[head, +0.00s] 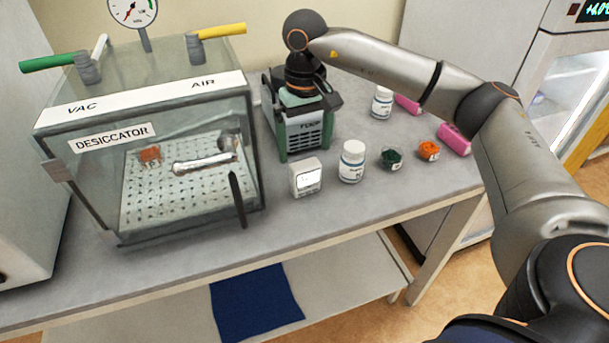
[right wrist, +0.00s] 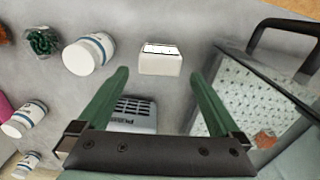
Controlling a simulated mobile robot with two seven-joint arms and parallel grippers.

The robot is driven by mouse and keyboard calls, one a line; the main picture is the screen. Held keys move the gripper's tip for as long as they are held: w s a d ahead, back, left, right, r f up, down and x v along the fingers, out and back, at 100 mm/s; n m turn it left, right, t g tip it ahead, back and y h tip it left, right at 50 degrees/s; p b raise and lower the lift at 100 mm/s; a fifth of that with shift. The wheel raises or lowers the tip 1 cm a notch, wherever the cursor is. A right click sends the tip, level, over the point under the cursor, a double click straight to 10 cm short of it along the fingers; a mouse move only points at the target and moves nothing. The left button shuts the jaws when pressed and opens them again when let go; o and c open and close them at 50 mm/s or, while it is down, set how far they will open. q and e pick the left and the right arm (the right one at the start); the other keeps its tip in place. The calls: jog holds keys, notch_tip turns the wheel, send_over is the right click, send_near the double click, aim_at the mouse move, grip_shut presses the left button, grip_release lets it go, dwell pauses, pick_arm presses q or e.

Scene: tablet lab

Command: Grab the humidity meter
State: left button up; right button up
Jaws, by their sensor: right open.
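The humidity meter appears to be the small white box with a pale display (head: 305,178), upright on the grey bench in front of the pump. It also shows in the right wrist view (right wrist: 161,61), beyond the fingertips and roughly centred between them. My right gripper (head: 303,100) hangs over the pump, behind the meter. Its green fingers (right wrist: 159,74) are spread and empty, apart from the meter. In the head view the fingers are hard to tell from the green pump. My left gripper is not in view.
The pump (head: 308,137) stands directly behind the meter. A glass desiccator (head: 185,125) is to its left. A white bottle (head: 352,161), a jar of green material (head: 392,159) and one of orange (head: 429,151) stand to its right. The bench front is clear.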

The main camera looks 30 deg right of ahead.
aim_at(305, 164)
notch_tip(305, 164, down, 6)
jog(key=shift+r+p, duration=0.1)
jog(key=shift+p, duration=0.35)
jog(key=c, duration=1.2)
jog(key=shift+c, duration=0.2)
